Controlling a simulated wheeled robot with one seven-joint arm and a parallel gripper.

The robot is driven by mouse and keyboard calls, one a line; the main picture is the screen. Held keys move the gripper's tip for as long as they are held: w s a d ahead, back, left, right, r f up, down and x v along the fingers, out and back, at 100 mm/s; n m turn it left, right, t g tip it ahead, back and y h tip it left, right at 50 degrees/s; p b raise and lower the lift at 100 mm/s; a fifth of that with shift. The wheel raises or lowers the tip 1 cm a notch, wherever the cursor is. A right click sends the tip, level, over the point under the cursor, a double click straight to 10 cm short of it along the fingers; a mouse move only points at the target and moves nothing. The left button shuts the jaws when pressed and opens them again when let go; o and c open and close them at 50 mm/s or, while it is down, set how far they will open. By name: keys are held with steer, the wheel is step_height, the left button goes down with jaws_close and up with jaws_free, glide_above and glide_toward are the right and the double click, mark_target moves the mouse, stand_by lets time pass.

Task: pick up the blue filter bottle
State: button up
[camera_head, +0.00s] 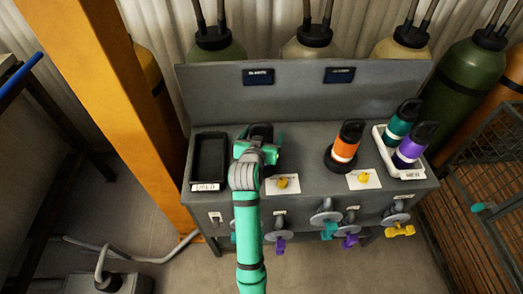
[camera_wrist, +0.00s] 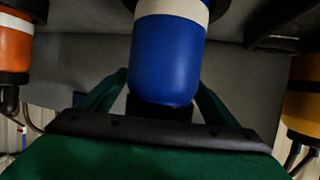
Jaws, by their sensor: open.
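The blue filter bottle (camera_wrist: 167,62) fills the upper middle of the wrist view, with a white band and a dark part at the frame's top edge. My gripper (camera_wrist: 160,100) is open, its green fingers on either side of the bottle's blue body; I cannot tell whether they touch it. In the head view, my gripper (camera_head: 259,146) is over the bench, left of centre, and hides the blue body. A black top just behind it seems to belong to this bottle.
The orange bottle (camera_head: 345,142) stands in a dark ring to the right. A white tray (camera_head: 411,174) holds a teal and a purple bottle. An empty-looking black tray (camera_head: 210,158) is at the left. An upright panel (camera_head: 300,93) backs the bench; valves line its front.

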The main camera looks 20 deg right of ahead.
steer(key=shift+w+d, duration=0.1)
steer(key=shift+w, duration=0.05)
steer(key=c, duration=1.6)
